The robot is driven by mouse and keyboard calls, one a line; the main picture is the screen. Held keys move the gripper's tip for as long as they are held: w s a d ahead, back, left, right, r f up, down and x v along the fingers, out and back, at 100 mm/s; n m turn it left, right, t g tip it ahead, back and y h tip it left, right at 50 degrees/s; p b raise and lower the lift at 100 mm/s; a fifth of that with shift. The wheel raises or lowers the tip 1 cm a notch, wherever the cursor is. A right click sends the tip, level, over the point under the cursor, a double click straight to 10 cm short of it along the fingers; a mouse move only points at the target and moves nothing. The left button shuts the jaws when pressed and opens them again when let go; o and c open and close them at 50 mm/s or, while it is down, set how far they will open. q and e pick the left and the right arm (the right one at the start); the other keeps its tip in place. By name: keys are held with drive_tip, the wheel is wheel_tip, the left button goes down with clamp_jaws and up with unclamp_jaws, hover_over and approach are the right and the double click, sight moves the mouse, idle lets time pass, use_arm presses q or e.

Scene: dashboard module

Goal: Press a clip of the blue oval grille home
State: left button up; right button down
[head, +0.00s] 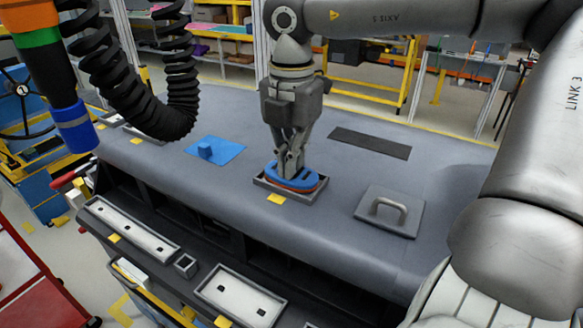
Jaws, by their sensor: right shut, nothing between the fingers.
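The blue oval grille (312,181) has an orange lower rim and sits in a shallow dark rectangular frame (262,183) on top of the grey dashboard (345,205). My right gripper (290,170) comes straight down from above. Its fingers are shut and empty, and their tips are at the grille's top, apparently touching it. The fingers cover part of the grille's back, and its clips are too small to make out. My left gripper is not in view.
A blue mat with a blue knob (206,150) lies left of the grille. A grey plate with a handle (390,210) stands to the right, and a dark flat strip (370,144) lies behind it. A black coiled hose (130,95) hangs at upper left. White trays (240,294) line the front.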

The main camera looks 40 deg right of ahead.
idle(0.6)
wheel_tip(320, 180, up, 8)
drive_tip(key=p, duration=0.5)
drive_tip(key=shift+w+f, duration=0.1)
drive_tip(key=shift+f, duration=0.05)
idle(0.5)
